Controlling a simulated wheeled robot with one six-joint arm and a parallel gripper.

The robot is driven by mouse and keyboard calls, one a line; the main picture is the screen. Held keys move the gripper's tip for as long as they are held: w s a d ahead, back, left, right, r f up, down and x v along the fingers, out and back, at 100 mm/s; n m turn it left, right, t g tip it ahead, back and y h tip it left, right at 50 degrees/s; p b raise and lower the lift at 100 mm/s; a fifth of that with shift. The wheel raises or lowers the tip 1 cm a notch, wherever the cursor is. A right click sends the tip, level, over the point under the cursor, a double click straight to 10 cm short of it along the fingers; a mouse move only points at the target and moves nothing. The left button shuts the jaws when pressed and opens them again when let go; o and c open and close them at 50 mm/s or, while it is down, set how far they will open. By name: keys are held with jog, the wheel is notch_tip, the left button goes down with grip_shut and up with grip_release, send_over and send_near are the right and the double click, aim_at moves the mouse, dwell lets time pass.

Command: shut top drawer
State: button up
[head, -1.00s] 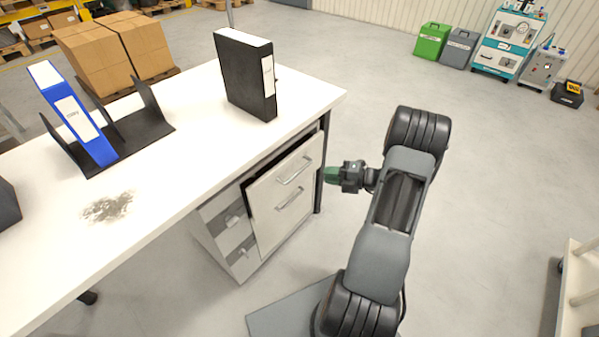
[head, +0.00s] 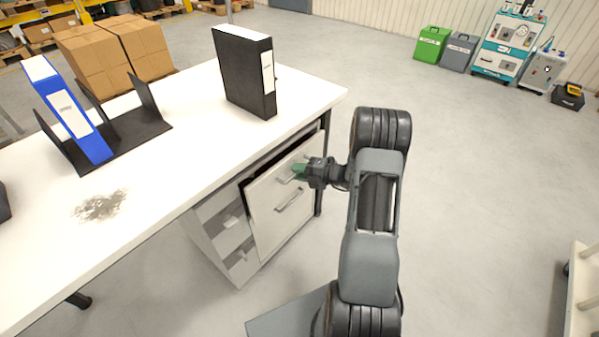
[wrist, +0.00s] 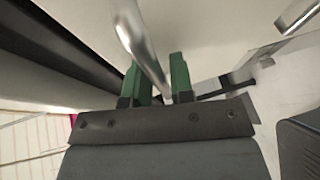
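The drawer unit under the white desk has a pale front panel (head: 262,215) standing out from the cabinet, with a dark gap along its top edge. In the wrist view the upper handle (wrist: 138,42) runs down between the two parted fingers (wrist: 155,82). The fingers look open around the bar; I cannot tell whether either touches it.
The white desk top (head: 175,160) overhangs the drawers. On it stand a black binder (head: 246,75) and a blue binder (head: 70,110) in a black rack (head: 130,135). A dark smudge (head: 101,205) marks the desk.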

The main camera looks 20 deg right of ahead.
aim_at(290, 165)
grip_shut()
jog(key=shift+w+a+p, duration=0.2)
jog(key=shift+w+a, duration=0.05)
jog(key=shift+w, duration=0.35)
jog(key=shift+w+a+p, duration=0.25)
jog(key=shift+w+a, duration=0.05)
jog(key=shift+w, duration=0.35)
jog(key=shift+w+a+p, duration=0.2)
jog(key=shift+w+a, duration=0.05)
jog(key=shift+w, duration=0.35)
jog(key=shift+r, duration=0.1)
grip_release()
jog(key=shift+a, duration=0.1)
